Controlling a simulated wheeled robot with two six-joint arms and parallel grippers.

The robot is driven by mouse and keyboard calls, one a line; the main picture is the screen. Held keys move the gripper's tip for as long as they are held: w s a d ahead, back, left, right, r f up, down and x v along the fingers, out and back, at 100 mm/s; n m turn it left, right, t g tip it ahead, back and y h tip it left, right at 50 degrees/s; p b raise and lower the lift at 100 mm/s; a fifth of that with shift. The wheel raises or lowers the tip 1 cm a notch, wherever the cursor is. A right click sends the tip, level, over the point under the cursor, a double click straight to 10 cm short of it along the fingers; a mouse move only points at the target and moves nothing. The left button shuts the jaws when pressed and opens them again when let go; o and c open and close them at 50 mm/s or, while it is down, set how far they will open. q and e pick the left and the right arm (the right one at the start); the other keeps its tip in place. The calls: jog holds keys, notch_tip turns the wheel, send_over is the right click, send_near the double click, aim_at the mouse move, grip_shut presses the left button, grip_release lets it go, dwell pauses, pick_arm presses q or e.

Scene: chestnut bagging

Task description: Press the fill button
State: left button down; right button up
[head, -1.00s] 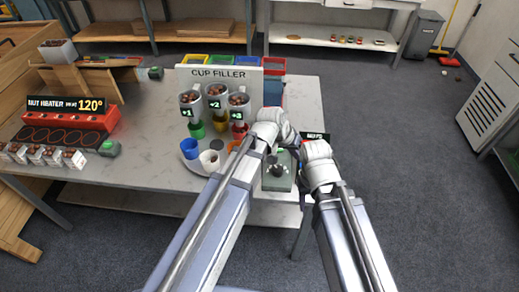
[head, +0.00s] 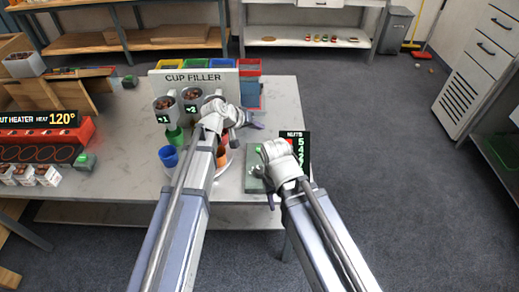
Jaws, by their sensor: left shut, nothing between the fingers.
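The cup filler (head: 203,76) stands at the back of the table under its sign. Its hoppers marked +1 (head: 163,117) and +2 (head: 191,107) hold nuts; the third is mostly behind my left wrist. My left gripper (head: 256,125) is shut and empty, just right of the hoppers and above the table. I cannot make out which button is the fill button; my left arm covers much of the filler's front. My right gripper (head: 268,190) is low over a grey-green device (head: 254,185), its fingers mostly hidden. A small green button (head: 258,149) shows beside my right wrist.
A blue cup (head: 169,157) and an orange cup (head: 222,157) stand near my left forearm. A black NUTS display (head: 301,151) stands by my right wrist. The nut heater (head: 45,140) and a green-button box (head: 85,162) are at left. Coloured bins (head: 222,65) stand behind the sign.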

aim_at(258, 151)
pick_arm(q)
jog(key=shift+f+b, duration=4.25)
jog(key=shift+f, duration=0.15)
jog(key=shift+f+b, duration=0.4)
jog(key=shift+f+b, duration=0.4)
jog(key=shift+r, duration=0.1)
jog(key=shift+r+p, duration=0.75)
jog(key=shift+p, duration=0.05)
jog(key=shift+r, duration=0.1)
notch_tip(258, 151, up, 5)
jog(key=p, duration=0.5)
